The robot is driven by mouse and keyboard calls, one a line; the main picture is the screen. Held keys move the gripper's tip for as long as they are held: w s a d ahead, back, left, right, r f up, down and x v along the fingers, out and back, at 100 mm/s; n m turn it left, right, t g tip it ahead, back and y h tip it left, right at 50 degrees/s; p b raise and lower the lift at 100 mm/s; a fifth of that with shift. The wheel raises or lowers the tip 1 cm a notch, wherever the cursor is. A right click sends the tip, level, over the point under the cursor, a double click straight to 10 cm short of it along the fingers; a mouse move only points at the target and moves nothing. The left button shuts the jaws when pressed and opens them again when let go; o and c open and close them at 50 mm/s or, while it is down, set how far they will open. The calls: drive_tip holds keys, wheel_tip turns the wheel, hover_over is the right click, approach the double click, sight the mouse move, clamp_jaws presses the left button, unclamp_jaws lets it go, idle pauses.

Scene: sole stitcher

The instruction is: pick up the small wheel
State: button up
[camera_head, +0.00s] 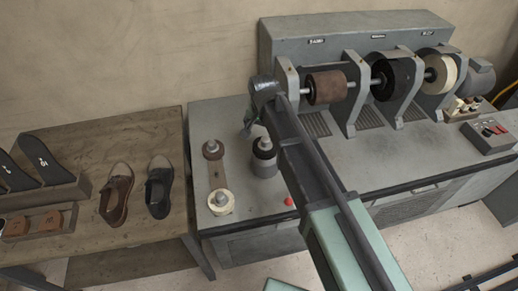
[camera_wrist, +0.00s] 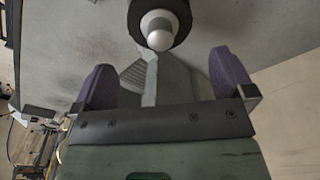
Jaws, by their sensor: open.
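The frames do not settle which is the task's small wheel. In the wrist view, a black wheel (camera_wrist: 177,12) with a pale rounded knob (camera_wrist: 159,38) shows at the top middle, beyond the fingertips. My gripper (camera_wrist: 165,75) is open and empty, with the two purple-grey fingers wide apart. In the head view it is partly hidden by my arm, near the black wheel.
A grey machine (camera_head: 345,28) with larger brown, black and cream wheels on a shaft stands at the back. A red button (camera_head: 288,201) is on the bench's front. A wooden table (camera_head: 90,160) with shoes (camera_head: 116,192) is at left. A switch box (camera_head: 488,133) sits right.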

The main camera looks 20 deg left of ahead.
sight(265, 145)
drive_tip(key=f+b, duration=0.3)
drive_tip(key=w+f+b, duration=0.1)
drive_tip(key=f+b, duration=0.5)
drive_tip(key=f, duration=0.1)
drive_tip(key=shift+w+f, duration=0.1)
drive_tip(key=shift+w, duration=0.2)
drive_tip(key=shift+r, duration=0.2)
drive_tip(key=c, duration=0.7)
